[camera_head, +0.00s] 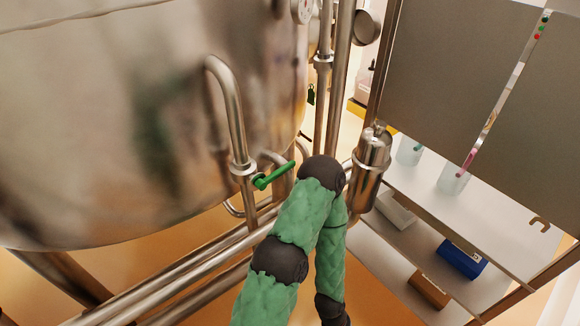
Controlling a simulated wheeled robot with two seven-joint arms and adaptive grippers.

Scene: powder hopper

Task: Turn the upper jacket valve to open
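A valve with a bright green lever (273,177) sits on the steel pipework beside the large steel vessel (150,120). Its lever slants up to the right, with its right end close to my arm in the picture; I cannot tell whether they touch. A smaller, dark green handle (311,94) hangs lower than the pipe fitting farther back. I cannot tell which of the two is the upper jacket valve. One of my arms, green with dark joints, rises from the bottom middle and bends down again. Neither gripper can be made out.
A curved steel pipe (230,105) runs down the vessel's front. A steel canister (370,170) stands just right of my arm. A shelf unit (480,220) at right holds beakers (453,179), a blue box (461,259) and a brown box (429,290). Slanting pipes (190,285) cross below the vessel.

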